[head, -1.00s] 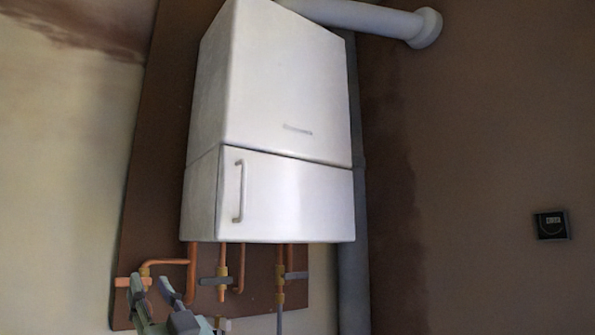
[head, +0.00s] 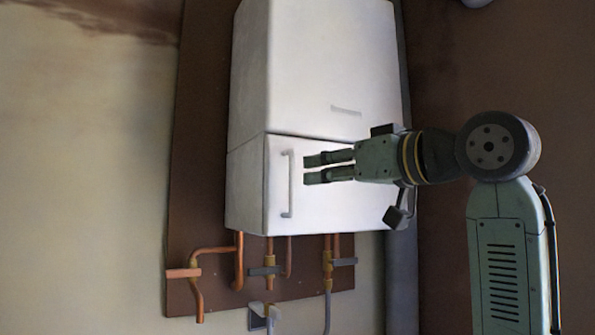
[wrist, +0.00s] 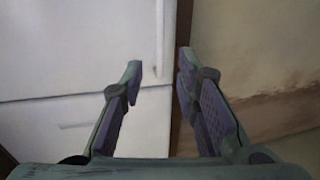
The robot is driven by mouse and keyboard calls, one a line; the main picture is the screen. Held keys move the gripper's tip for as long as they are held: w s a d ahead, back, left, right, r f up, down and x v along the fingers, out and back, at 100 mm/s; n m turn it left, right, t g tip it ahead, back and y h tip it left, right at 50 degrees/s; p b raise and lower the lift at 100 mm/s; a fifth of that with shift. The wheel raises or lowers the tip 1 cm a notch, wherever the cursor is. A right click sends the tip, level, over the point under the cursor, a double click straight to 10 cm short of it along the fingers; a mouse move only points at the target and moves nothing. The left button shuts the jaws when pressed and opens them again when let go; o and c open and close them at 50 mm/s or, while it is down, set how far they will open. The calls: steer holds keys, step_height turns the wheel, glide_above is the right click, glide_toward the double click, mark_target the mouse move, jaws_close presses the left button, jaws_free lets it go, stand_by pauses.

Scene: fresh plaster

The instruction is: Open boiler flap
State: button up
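The boiler flap (head: 345,205) is the white lower front panel of the boiler and sits closed, flush under the upper casing. Its thin vertical bar handle (head: 289,184) is near the flap's left edge. My gripper (head: 306,169) is open and empty, in front of the flap, its fingertips just right of the handle in the head view. In the wrist view the flap (wrist: 60,50) fills the upper left. The handle (wrist: 158,40) shows faintly beyond the gap between the fingertips (wrist: 158,68). I see no contact with the handle; the exact distance cannot be told.
The boiler's upper casing (head: 310,70) is above the flap. Copper pipes (head: 240,262) and grey-handled valves (head: 265,271) hang below on the brown backing board (head: 205,160). A grey vertical pipe (head: 402,270) runs at the right. The plaster wall (head: 80,180) on the left is clear.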

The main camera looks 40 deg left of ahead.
mark_target(294, 175)
steer(key=a+p, duration=0.1)
steer(key=a, duration=0.2)
steer(key=w+a, duration=0.1)
steer(key=a, duration=0.2)
steer(key=a+p, duration=0.1)
steer(key=a, duration=0.1)
steer(key=shift+w+a+p, duration=0.3)
steer(key=shift+w+a, duration=0.1)
steer(key=shift+c, duration=0.4)
jaws_close()
